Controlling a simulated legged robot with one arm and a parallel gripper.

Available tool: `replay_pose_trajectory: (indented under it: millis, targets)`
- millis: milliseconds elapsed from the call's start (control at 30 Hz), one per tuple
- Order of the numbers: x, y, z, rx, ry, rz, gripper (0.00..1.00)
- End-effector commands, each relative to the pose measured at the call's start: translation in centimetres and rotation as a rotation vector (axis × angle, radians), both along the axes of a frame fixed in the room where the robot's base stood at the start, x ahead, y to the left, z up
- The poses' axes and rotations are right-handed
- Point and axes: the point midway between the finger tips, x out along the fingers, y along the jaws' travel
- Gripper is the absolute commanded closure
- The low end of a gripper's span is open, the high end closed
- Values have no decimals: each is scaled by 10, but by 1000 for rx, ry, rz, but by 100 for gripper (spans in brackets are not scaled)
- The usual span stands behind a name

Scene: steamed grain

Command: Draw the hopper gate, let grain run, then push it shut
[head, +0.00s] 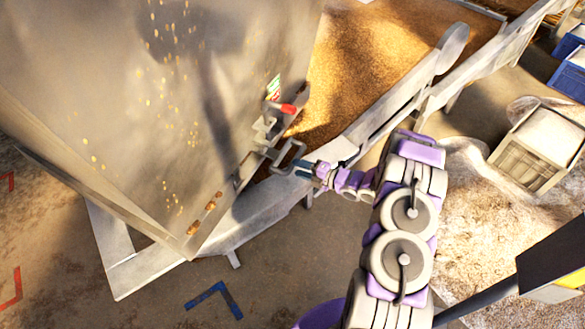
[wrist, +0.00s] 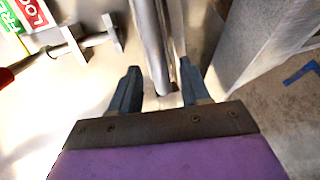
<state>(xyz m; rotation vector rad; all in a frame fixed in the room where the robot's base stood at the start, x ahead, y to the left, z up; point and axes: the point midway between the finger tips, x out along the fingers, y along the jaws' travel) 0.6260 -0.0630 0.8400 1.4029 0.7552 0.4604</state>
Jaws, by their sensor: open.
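The hopper (head: 130,90) is a large grey metal bin filling the left of the head view, with grains stuck on its wall. The gate's metal loop handle (head: 290,157) sticks out at its lower right edge. My gripper (head: 304,170) is right at this handle. In the wrist view my gripper (wrist: 160,84) is open, its two dark fingers on either side of a grey metal bar (wrist: 152,40), which seems to be the handle. I cannot tell whether a finger touches it. Grain (head: 365,60) lies in the trough behind. The gate plate itself is hidden.
A red-tipped lever (head: 287,108) and a small green and red label (head: 273,86) sit just above the handle. The trough's metal rail (head: 400,90) runs close behind my arm. A crate (head: 538,150) and blue bins (head: 570,75) stand at the right.

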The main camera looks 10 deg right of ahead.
Motion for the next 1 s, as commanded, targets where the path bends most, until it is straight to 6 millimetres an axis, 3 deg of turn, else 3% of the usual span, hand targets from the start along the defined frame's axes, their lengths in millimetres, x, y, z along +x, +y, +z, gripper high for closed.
replay_pose_trajectory:
  millis: [233, 667, 1000]
  targets:
    - [20, 23, -7, -5, -1, 4, 54]
    - [25, 26, -7, -1, -1, 0, 54]
    - [25, 27, -7, -3, 0, 1, 86]
